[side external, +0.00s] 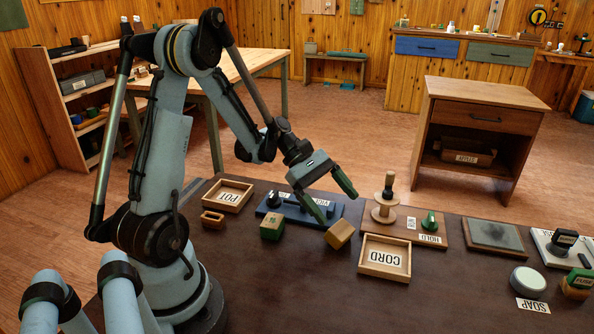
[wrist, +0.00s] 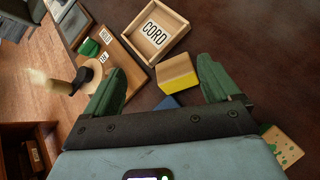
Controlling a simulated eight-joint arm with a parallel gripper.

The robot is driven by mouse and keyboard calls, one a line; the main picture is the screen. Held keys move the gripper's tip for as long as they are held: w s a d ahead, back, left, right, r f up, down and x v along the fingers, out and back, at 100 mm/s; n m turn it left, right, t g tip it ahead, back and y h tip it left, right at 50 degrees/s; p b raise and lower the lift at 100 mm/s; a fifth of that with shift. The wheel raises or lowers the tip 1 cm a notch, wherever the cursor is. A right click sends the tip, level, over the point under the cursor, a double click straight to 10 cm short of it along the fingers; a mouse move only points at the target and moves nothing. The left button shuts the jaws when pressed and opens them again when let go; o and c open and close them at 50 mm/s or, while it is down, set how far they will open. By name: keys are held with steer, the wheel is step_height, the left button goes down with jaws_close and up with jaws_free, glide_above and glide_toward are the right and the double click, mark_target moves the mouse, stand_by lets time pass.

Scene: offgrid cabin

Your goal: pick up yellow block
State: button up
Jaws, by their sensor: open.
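The yellow block (side external: 340,234) sits on the dark table, left of the CORD tray. In the wrist view the yellow block (wrist: 177,76) shows a yellow face and a wood-coloured side, and lies between the fingers, closer to the right one. My gripper (side external: 340,207) is open with green fingers, tilted down above the block. In the side view one fingertip overlaps the block's upper left; I cannot tell if they touch. In the wrist view my gripper (wrist: 160,66) has nothing gripped between its fingers.
A CORD tray (side external: 360,268) is right of the block. A blue rack (side external: 325,209) lies behind it, and a block with green on it (side external: 272,226) stands to the left. A wooden spool (side external: 387,197) stands upright behind the tray. Bare table lies in front.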

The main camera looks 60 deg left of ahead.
mark_target(340, 227)
steer(key=a+f+n+h, duration=0.1)
steer(key=s+a+f+n+h, duration=0.1)
steer(key=a, duration=0.1)
steer(key=shift+s+f+n, duration=0.15)
steer(key=shift+n, duration=0.15)
steer(key=shift+s+a+f+t+h, duration=0.2)
steer(key=shift+s+f+t+h, duration=0.1)
steer(key=shift+h, duration=0.1)
steer(key=shift+n, duration=0.3)
steer(key=shift+x, duration=3.75)
steer(key=c, duration=1.1)
steer(key=shift+c, duration=0.3)
steer(key=shift+r, duration=0.2)
